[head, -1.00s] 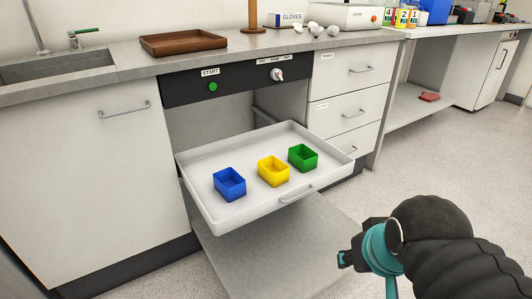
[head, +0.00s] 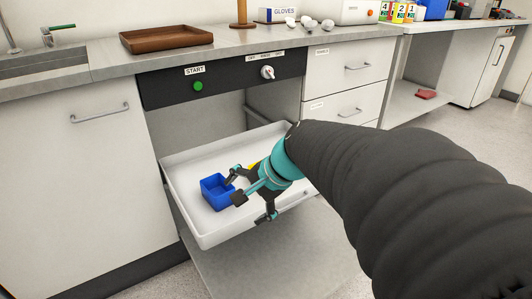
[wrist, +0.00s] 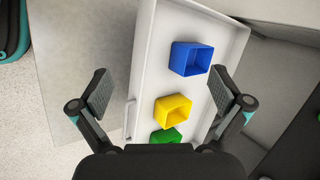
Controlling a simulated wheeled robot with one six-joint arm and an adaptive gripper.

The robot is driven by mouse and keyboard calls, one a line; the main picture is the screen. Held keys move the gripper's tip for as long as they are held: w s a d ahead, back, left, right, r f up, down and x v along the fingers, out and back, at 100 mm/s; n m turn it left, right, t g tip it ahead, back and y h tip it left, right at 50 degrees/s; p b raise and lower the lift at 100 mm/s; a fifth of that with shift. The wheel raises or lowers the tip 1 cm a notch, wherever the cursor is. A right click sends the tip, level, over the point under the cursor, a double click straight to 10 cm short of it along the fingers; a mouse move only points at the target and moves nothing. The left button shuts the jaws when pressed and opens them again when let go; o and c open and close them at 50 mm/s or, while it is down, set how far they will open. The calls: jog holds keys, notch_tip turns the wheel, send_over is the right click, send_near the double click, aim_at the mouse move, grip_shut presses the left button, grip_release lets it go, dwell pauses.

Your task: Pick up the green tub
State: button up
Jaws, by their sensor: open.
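The green tub (wrist: 166,136) shows in the wrist view at the bottom, partly cut off by my gripper's body; in the head view it is hidden behind my arm. The yellow tub (wrist: 173,109) lies between the fingers in the wrist view; only a sliver of it (head: 252,166) shows in the head view. The blue tub (wrist: 190,59) is farther up in the wrist view and on the left of the drawer in the head view (head: 217,192). My gripper (head: 252,206) is open and empty, above the drawer; its spread fingers show in the wrist view (wrist: 165,98).
The tubs stand in a white pulled-out drawer (head: 205,231) with raised walls, under the counter. A black panel with a green START button (head: 198,86) and a knob (head: 267,72) is above it. A brown tray (head: 166,40) lies on the counter.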

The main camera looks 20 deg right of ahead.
jog(key=w+d+f+m+t+h+b, duration=0.1)
jog(key=w+d+f+m+t, duration=0.15)
jog(key=w+d+m, duration=0.55)
jog(key=w+d+f+m+t+h+b, duration=0.1)
jog(key=d+f+m+t, duration=0.15)
jog(key=d+m, duration=0.7)
jog(key=w+d+f+m+t+h+b, duration=0.1)
jog(key=w+d+f+m+t, duration=0.25)
jog(key=d, duration=0.95)
jog(key=shift+m+g, duration=0.4)
jog(key=shift+g, duration=0.15)
jog(key=x, duration=0.4)
jog(key=r+x, duration=0.1)
jog(key=x, duration=0.8)
jog(key=shift+w+a+r+b, duration=0.15)
jog(key=shift+w+a+b, duration=0.2)
jog(key=shift+w, duration=0.25)
jog(key=shift+c, duration=0.3)
jog(key=shift+s, duration=0.1)
jog(key=c, duration=1.1)
